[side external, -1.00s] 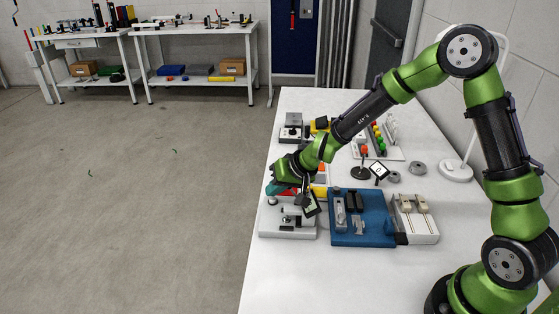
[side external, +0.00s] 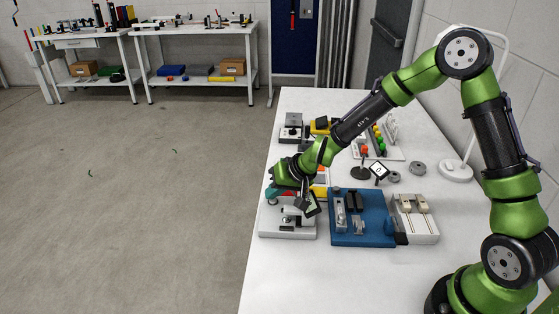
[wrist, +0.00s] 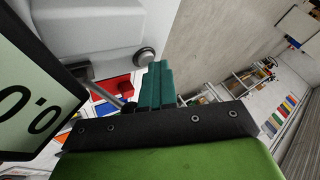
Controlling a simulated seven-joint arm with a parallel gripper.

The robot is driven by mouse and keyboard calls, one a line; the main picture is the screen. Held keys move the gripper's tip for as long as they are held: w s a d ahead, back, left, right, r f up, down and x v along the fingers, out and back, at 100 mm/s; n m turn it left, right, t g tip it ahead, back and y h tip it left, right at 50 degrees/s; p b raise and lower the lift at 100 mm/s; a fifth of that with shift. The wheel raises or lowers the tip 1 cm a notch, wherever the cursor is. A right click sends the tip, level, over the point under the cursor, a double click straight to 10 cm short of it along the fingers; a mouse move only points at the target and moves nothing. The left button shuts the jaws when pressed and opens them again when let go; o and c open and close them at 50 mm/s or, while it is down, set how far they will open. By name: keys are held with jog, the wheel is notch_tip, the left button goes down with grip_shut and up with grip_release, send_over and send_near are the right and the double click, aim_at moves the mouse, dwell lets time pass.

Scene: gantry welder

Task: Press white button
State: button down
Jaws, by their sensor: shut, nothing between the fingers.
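My gripper (side external: 273,194) has teal fingers that are shut and empty. In the side view it is low over the back left corner of a white-grey device (side external: 291,230) at the table's left front. In the wrist view the fingertips (wrist: 156,70) are close beside a round grey-silver button or knob (wrist: 144,57) at the edge of a pale grey body (wrist: 88,28). Whether they touch it, I cannot tell. I cannot clearly make out a separate white button; the fingers hide part of that corner in the side view.
A blue fixture (side external: 361,236) and a white box with two sliders (side external: 418,222) stand right of the device. A small display panel (side external: 378,171) and loose grey rings (side external: 418,168) lie behind. The table's left edge is close to my gripper. The front of the table is clear.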

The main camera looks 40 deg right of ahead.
aim_at(276, 200)
jog(key=shift+s+d+f, duration=0.2)
jog(key=shift+d+f, duration=0.1)
jog(key=shift+f, duration=0.05)
jog(key=shift+r, duration=1.1)
jog(key=shift+a+r, duration=0.1)
jog(key=shift+r, duration=2.45)
